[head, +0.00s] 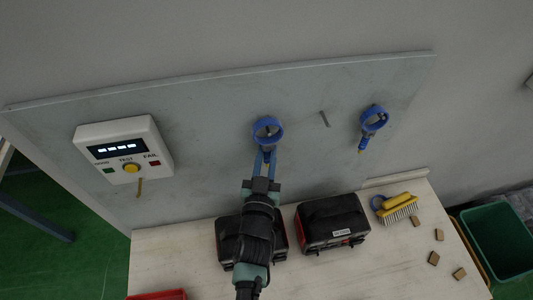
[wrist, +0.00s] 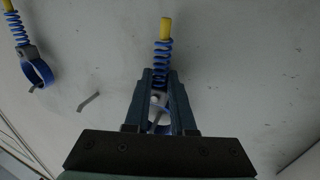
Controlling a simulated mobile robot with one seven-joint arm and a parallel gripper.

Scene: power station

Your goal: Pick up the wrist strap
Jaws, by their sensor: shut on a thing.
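A blue wrist strap (head: 267,130) with a ring and a coiled cord is at the middle of the grey wall panel (head: 215,115). A peg shows inside its ring. My gripper (head: 264,160) reaches up from below and is shut on this strap. In the wrist view, the strap's blue coil with a yellow end (wrist: 164,50) sticks out beyond my gripper (wrist: 160,78). Its ring is mostly hidden between the fingers. A second blue strap (head: 373,118) hangs on the panel to the right; it also shows at the wrist view's upper left (wrist: 36,70).
A white tester box (head: 125,150) is on the panel's left. A bare peg (head: 324,118) stands between the straps. Below, the bench (head: 375,265) holds two dark cases (head: 331,222), a brush (head: 398,209), small wooden blocks (head: 434,258) and a red tray (head: 158,295). A green bin (head: 500,240) stands right.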

